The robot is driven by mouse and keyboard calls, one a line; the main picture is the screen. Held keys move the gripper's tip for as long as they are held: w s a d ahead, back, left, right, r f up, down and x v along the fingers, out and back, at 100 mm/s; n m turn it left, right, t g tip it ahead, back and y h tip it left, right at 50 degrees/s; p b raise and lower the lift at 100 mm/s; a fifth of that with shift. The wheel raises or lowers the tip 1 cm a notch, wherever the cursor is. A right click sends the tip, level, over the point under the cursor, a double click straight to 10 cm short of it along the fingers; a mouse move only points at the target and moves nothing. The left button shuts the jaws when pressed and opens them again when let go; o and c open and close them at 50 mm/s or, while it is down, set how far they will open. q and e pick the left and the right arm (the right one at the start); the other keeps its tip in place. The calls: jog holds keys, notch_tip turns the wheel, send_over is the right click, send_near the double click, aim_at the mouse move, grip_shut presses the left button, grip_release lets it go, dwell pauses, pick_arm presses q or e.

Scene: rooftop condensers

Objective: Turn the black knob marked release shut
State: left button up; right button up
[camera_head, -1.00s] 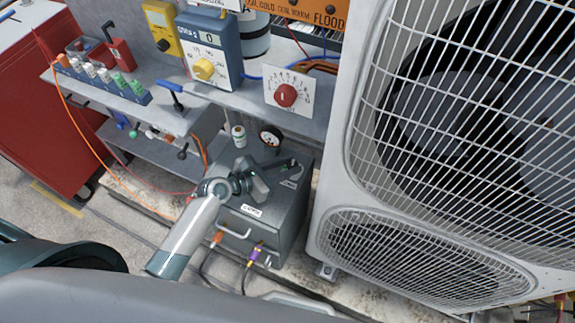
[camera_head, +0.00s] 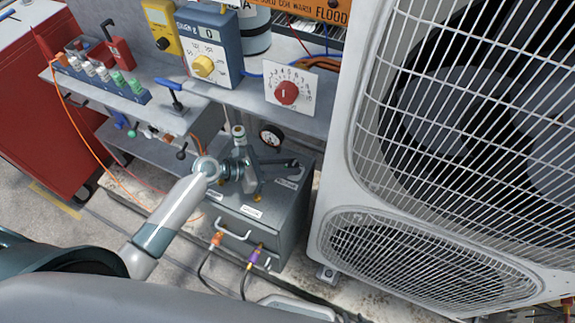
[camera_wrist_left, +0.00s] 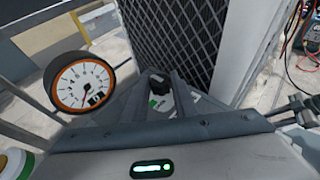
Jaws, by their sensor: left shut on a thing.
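The black knob (camera_wrist_left: 159,83) shows in the left wrist view between the far ends of my left gripper's fingers. My left gripper (camera_wrist_left: 163,88) is shut on it. In the head view, my left gripper (camera_head: 284,170) reaches over the top of a grey box (camera_head: 283,217), and the knob cannot be made out there. A pale label with a green mark (camera_wrist_left: 156,102) lies by the knob, partly hidden by the fingers, its wording too small to read. My right gripper is not in view.
A dial gauge (camera_head: 270,135) stands close behind my gripper. A large condenser unit (camera_head: 335,190) with wire grilles rises to the right. A shelf (camera_head: 250,92) with meters and a red dial (camera_head: 286,92) overhangs the back. Cables plug into the box front.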

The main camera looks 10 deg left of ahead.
pick_arm(q)
jog(key=o, duration=1)
jog(key=shift+o, duration=0.2)
pick_arm(e)
jog(key=shift+s, duration=0.1)
pick_arm(q)
jog(key=shift+s+a+r, duration=0.15)
jog(key=shift+s+a, duration=0.1)
jog(key=shift+a, duration=0.15)
jog(key=v, duration=0.6)
jog(key=shift+s+a+b, duration=0.3)
jog(key=shift+b, duration=0.1)
jog(key=b+v, duration=0.1)
jog(key=v, duration=0.8)
jog(key=shift+s+a+r, duration=0.2)
jog(key=shift+r, duration=0.05)
pick_arm(e)
jog(key=w+a+r+t, duration=0.1)
jog(key=w+a+r, duration=0.1)
jog(key=w, duration=0.3)
jog(key=shift+w+a+r+y, duration=0.15)
jog(key=shift+a+r+y, duration=0.15)
jog(key=shift+a+y, duration=0.1)
jog(key=shift+d, duration=0.15)
